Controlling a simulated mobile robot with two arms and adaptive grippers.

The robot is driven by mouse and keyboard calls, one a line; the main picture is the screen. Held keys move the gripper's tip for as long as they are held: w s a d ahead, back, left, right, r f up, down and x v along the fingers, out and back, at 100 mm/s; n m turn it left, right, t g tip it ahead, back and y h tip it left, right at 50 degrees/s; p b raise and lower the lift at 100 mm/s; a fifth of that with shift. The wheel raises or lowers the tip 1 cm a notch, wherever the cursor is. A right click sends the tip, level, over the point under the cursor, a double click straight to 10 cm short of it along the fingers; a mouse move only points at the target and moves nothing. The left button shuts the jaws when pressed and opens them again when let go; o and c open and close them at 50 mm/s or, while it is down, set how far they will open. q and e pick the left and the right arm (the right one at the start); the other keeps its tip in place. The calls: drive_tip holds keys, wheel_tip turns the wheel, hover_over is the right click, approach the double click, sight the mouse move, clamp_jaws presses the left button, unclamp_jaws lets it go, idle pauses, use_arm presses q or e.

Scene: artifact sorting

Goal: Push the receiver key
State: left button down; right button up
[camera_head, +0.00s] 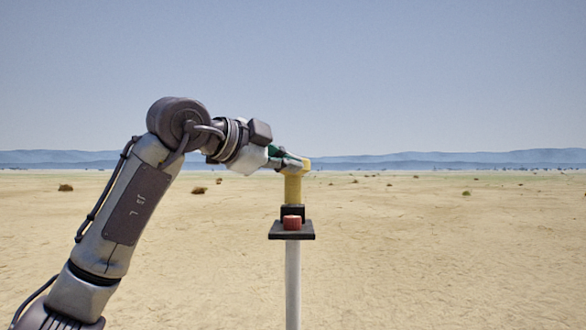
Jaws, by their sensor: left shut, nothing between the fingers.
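The receiver stands in the middle of the view, on a thin grey post. A red key (291,222), short and round, sits on its black plate (305,236). Behind the key are a small black block and a yellow upright part (293,189). My left arm comes in from the left, with its left gripper (292,159) at the top of the yellow part, above the key. The gripper is seen small and side-on, shut with nothing held. I cannot tell whether it touches the yellow part. My right gripper is out of view.
Open, flat sand surrounds the post, with a few small shrubs (65,187) scattered far off. Low blue hills (450,158) lie along the horizon. The space right of the post is free.

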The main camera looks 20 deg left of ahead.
use_arm(q)
drive_tip(key=shift+s+d+f+b, duration=0.15)
drive_tip(key=shift+s+b, duration=0.3)
drive_tip(key=shift+b, duration=0.05)
drive_tip(key=s+b, duration=0.1)
drive_tip(key=s, duration=0.1)
drive_tip(key=s+d+b, duration=0.1)
drive_tip(key=s, duration=0.2)
drive_tip(key=shift+d+b, duration=0.2)
drive_tip(key=shift+b, duration=0.1)
drive_tip(key=shift+w, duration=0.1)
